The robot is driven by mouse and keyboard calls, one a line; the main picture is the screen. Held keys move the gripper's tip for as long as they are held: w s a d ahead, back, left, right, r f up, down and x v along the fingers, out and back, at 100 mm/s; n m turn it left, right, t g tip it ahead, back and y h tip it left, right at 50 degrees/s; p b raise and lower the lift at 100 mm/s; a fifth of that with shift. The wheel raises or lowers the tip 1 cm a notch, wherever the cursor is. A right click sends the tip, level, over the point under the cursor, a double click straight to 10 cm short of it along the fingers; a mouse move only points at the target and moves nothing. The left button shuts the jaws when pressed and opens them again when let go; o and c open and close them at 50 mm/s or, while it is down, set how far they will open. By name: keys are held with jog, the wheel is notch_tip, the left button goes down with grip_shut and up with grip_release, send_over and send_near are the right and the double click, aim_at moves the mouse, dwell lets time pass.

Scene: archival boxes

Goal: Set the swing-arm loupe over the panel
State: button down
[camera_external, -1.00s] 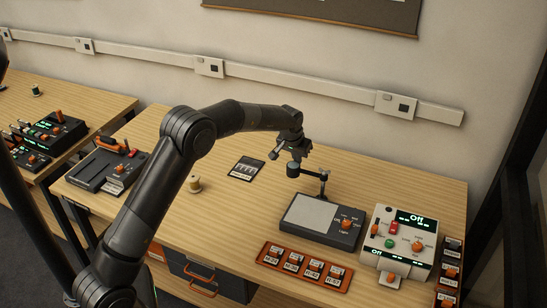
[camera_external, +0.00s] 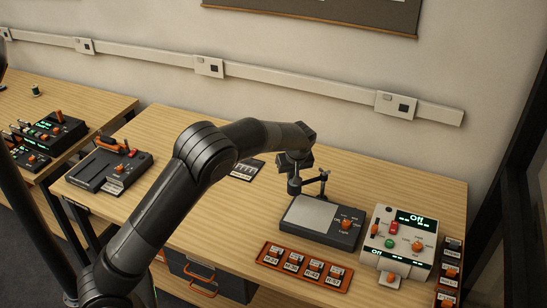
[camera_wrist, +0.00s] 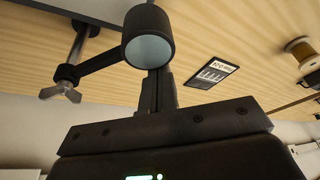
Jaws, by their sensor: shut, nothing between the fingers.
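The swing-arm loupe (camera_external: 294,186) is a dark cylinder on a short arm, clamped to a post (camera_external: 323,184) behind the light panel (camera_external: 311,214). The loupe head sits near the panel's back left corner. In the wrist view the loupe's pale lens (camera_wrist: 148,50) faces the camera, with its arm running left to a wing screw (camera_wrist: 62,91) on the post. My gripper (camera_wrist: 158,85) is shut and empty, its fingers close to the loupe head; I cannot tell whether they touch. In the external view my wrist hides most of the gripper.
A white control box (camera_external: 402,240) reading "Off" stands right of the panel. An orange tray (camera_external: 303,267) with several labelled pieces lies in front. A dark labelled card (camera_external: 246,169) and a spool (camera_wrist: 303,50) lie left of the loupe. The table's left middle is mostly clear.

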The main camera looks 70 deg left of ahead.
jog(key=d+n+g, duration=0.1)
jog(key=d+n, duration=0.2)
jog(key=shift+s, duration=0.1)
jog(key=shift+d+n+g, duration=0.3)
jog(key=shift+d+n, duration=0.45)
jog(key=shift+n, duration=0.05)
jog(key=d+n, duration=0.1)
jog(key=w+d+n, duration=0.1)
jog(key=shift+d+n+g+h, duration=0.3)
jog(key=shift+n+g, duration=0.1)
jog(key=shift+w+d, duration=0.3)
jog(key=shift+d, duration=0.25)
jog(key=s+a, duration=0.2)
jog(key=a, duration=0.1)
jog(key=shift+s+r, duration=0.2)
jog(key=shift+r, duration=0.15)
send_near(293, 187)
jog(key=shift+w+d+r, duration=0.15)
jog(key=shift+w+r, duration=0.25)
jog(key=shift+r, duration=0.3)
